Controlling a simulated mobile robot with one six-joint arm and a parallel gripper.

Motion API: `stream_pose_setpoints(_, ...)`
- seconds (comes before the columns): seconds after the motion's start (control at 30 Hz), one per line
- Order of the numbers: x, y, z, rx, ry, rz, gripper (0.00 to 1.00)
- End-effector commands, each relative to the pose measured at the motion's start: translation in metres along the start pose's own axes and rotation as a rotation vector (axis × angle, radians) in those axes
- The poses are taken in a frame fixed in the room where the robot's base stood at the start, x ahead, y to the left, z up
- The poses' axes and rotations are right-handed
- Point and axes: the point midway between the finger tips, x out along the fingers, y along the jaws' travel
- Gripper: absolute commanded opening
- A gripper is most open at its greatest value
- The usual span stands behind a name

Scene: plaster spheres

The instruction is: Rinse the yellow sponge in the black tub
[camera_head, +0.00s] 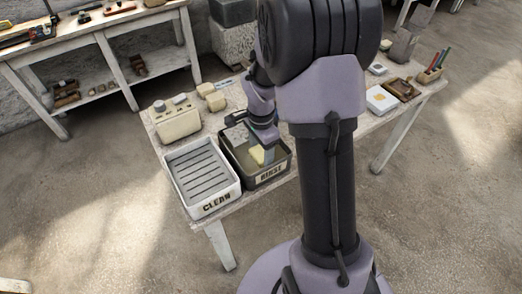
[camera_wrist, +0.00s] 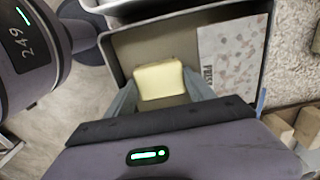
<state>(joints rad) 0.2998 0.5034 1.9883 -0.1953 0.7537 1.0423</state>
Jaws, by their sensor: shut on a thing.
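The yellow sponge (camera_wrist: 160,76) is between the two grey fingers of my gripper (camera_wrist: 161,88), which is shut on it. In the head view the sponge (camera_head: 257,155) shows inside the black tub (camera_head: 271,177), below my gripper (camera_head: 264,146). The tub's front carries a pale label. In the wrist view the tub's dark rim (camera_wrist: 112,52) surrounds the sponge and fingertips. I cannot tell how deep the sponge sits or whether it touches water.
A white ribbed tray (camera_head: 213,203) marked CLEAN stands left of the tub. A beige box-shaped item (camera_head: 176,120) sits behind the tray. A speckled printed sheet (camera_wrist: 228,55) shows at the tub's right side. More small items lie on the table's right part.

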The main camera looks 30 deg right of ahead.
Motion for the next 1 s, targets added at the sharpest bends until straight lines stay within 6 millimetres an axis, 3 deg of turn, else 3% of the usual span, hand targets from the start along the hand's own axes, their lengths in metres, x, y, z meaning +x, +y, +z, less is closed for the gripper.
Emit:
stream_pose_setpoints(0.37, -0.001, 0.001, 0.000, 0.000, -0.001, 0.003, 0.30)
stream_pose_setpoints(1.0, -0.070, 0.000, 0.000, -0.001, 0.000, 0.001, 0.30)
